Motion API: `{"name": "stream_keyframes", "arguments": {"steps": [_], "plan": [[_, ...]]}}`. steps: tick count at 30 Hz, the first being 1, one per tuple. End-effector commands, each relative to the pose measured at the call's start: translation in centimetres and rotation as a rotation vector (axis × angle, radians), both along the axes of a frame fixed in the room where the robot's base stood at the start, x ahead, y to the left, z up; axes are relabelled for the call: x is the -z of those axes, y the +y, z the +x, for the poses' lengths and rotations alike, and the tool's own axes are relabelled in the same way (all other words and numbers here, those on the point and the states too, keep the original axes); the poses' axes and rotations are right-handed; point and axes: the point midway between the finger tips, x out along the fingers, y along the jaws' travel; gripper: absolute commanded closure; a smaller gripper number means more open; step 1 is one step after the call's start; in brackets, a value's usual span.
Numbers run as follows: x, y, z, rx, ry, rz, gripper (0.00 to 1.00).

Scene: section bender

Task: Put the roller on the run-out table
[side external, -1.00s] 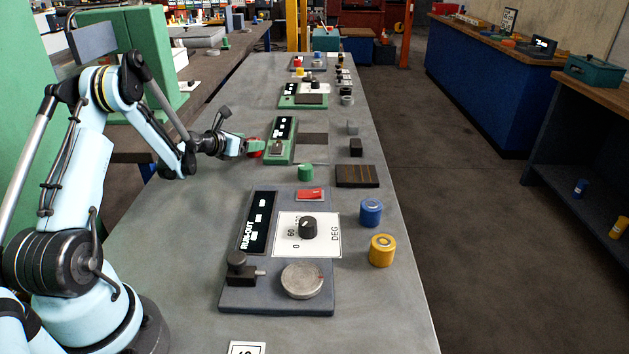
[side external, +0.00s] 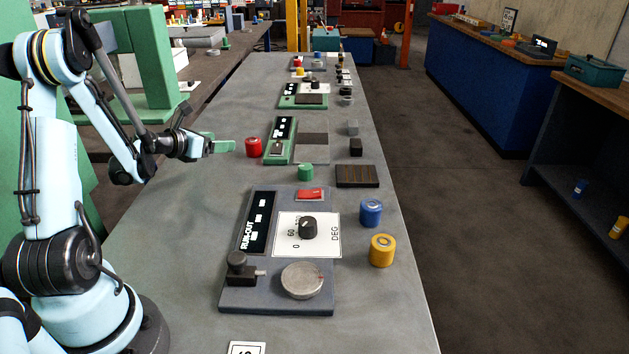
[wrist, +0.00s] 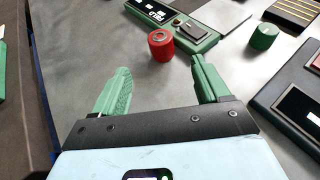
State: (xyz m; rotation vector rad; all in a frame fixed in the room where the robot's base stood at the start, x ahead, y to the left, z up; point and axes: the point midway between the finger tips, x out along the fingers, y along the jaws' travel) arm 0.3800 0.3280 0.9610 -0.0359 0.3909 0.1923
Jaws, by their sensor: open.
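Several short cylinders that could be rollers stand on the bench: red (side external: 254,148), green (side external: 305,172), blue (side external: 371,212) and yellow (side external: 382,250). I cannot tell which one is the task's roller. The red one stands upright left of a green panel (side external: 279,140). A dark panel marked RUN-OUT (side external: 258,222) lies nearer, with a black knob and a grey disc (side external: 302,281). My gripper (side external: 224,142) is open and empty, left of the red cylinder and apart from it.
A dark ribbed block (side external: 357,176) and a small black block (side external: 356,147) lie on the bench's right side. A black clamp-like part (side external: 238,268) sits on the RUN-OUT panel. More panels stand farther back. The bench's left strip (side external: 190,230) is clear.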

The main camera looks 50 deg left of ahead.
Motion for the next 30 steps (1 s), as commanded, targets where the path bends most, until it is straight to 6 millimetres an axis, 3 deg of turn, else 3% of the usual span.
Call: {"name": "stream_keyframes", "arguments": {"steps": [5,9,14,21,27,30], "plan": [[-1.1,-2.6,0.9,0.104,0.063,0.122,0.25],[-2.9,-7.8,2.4,0.332,0.179,0.395,0.25],[-4.7,-14.5,2.7,0.653,0.297,0.778,0.25],[-6.5,-23.5,0.1,1.147,0.381,1.371,0.25],[-7.1,-29.0,-3.8,1.554,0.367,1.884,0.25],[-7.1,-30.8,-5.8,1.732,0.337,2.125,0.25]]}}
